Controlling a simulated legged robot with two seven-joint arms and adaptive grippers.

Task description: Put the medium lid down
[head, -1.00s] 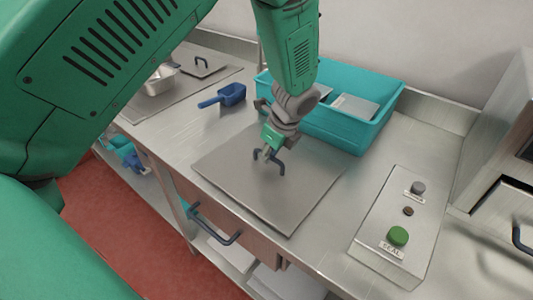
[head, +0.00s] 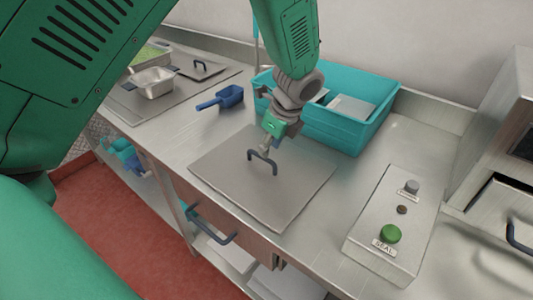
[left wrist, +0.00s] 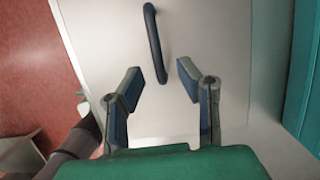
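The medium lid (head: 248,193) is a flat grey square plate with a dark arched handle (head: 263,160). It lies on the steel counter in the head view. My left gripper (head: 267,146) is just above and behind the handle. In the left wrist view the two fingers (left wrist: 160,85) are spread apart with nothing between them. The handle (left wrist: 154,42) stands beyond the fingertips there, clear of both. My right gripper does not show in either view.
A teal bin (head: 345,125) stands behind the lid. A blue scoop (head: 222,97) lies to the left, near metal pans (head: 153,82) and a smaller lid (head: 203,69). A control box (head: 395,225) with a green button is at right. The counter's front edge is close to the lid.

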